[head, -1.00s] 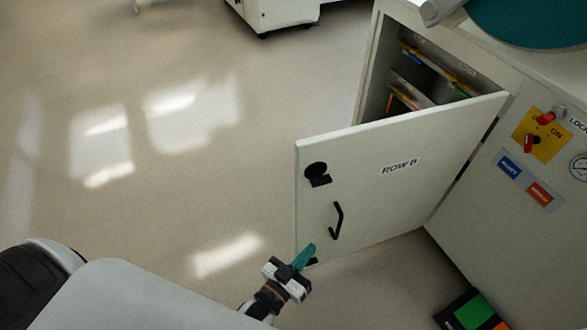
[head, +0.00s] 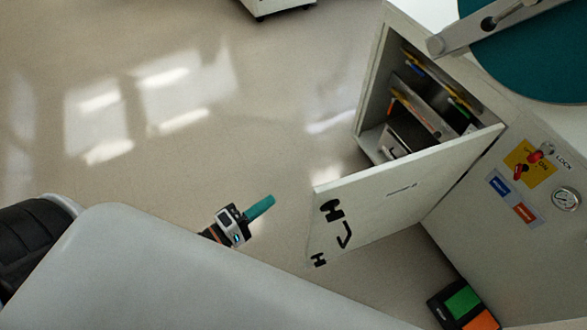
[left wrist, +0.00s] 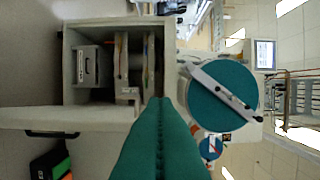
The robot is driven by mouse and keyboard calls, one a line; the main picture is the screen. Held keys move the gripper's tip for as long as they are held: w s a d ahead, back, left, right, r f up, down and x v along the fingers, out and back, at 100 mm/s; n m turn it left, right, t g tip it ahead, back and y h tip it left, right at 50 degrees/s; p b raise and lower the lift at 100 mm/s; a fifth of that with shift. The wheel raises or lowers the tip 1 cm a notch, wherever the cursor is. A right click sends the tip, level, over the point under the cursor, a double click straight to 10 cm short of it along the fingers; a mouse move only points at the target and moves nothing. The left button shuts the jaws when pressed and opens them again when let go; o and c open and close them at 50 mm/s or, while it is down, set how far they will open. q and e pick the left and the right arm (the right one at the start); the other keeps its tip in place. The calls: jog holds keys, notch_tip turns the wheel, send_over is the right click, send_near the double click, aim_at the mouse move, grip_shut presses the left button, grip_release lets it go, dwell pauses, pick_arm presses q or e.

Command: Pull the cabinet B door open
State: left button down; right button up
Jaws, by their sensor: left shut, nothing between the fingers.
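The cabinet B door (head: 385,205) stands wide open, swung out from the white cabinet (head: 465,190). Its label is too slanted to read now. A black handle (head: 345,236) and a black latch (head: 331,210) are on its outer face. In the left wrist view the door (left wrist: 75,115) shows edge-on, with the handle (left wrist: 52,133) below it. My left gripper (head: 261,207) has teal fingers, shut and empty, left of the door's free edge and apart from it. Its fingers (left wrist: 150,140) fill the lower middle of the left wrist view. My right gripper is not in view.
Inside the cabinet are shelves with folders and a dark box (head: 405,135); a box also shows in the left wrist view (left wrist: 88,66). A round teal port cover (head: 525,45) with a metal bar is above. A black case (head: 463,303) with green and orange stands on the floor. Floor to the left is clear.

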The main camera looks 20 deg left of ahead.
pick_arm(q)
jog(key=w+d, duration=0.6)
jog(key=d, duration=0.1)
jog(key=shift+p, duration=0.45)
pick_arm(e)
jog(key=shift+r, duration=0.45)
pick_arm(q)
jog(key=shift+d, duration=0.1)
